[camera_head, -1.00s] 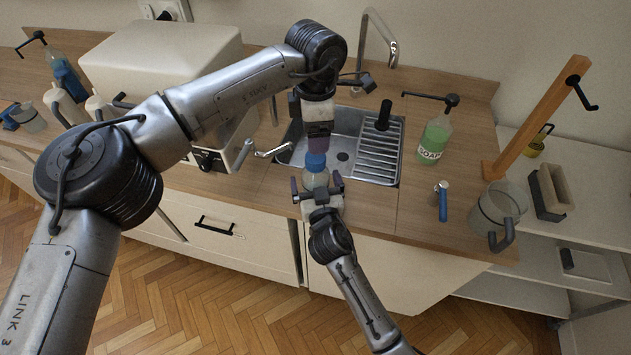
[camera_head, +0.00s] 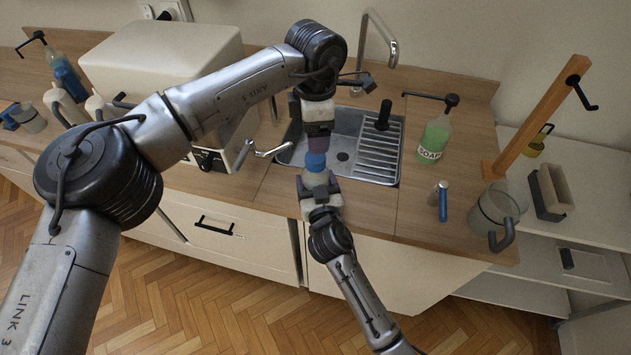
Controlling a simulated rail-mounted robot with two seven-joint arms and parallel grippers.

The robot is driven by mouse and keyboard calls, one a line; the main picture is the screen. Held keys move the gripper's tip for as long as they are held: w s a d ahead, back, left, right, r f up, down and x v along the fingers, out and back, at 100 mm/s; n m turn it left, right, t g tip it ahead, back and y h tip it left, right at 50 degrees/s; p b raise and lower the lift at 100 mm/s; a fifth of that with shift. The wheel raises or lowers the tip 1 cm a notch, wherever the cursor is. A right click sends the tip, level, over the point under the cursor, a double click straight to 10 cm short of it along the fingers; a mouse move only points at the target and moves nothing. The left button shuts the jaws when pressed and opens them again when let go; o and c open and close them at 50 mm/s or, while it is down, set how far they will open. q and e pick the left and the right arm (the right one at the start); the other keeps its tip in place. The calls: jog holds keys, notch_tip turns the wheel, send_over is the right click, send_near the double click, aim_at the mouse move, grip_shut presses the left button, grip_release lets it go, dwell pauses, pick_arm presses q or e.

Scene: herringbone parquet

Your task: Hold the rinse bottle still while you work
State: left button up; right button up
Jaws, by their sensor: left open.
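The rinse bottle (camera_head: 316,180), a small pale bottle with a blue cap (camera_head: 316,162), stands at the counter's front edge before the sink. My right gripper (camera_head: 318,186) comes from below, with its fingers shut around the bottle's body from both sides and hiding the lower part. My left gripper (camera_head: 317,148) points down directly above the blue cap and is open. Whether its fingers touch the cap cannot be told.
The steel sink (camera_head: 345,150) with a drainer lies behind. A cream appliance (camera_head: 165,60) is at the left.

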aim_at(315, 157)
jog(key=c, duration=0.5)
pick_arm(q)
jog(key=shift+m, duration=0.4)
pick_arm(e)
jog(key=shift+c, duration=0.5)
pick_arm(q)
jog(key=m, duration=0.4)
pick_arm(e)
jog(key=shift+c, duration=0.3)
pick_arm(q)
jog(key=m, duration=1.1)
jog(key=shift+m, duration=0.3)
jog(key=m, duration=0.5)
jog(key=shift+m, duration=0.4)
jog(key=shift+f, duration=4)
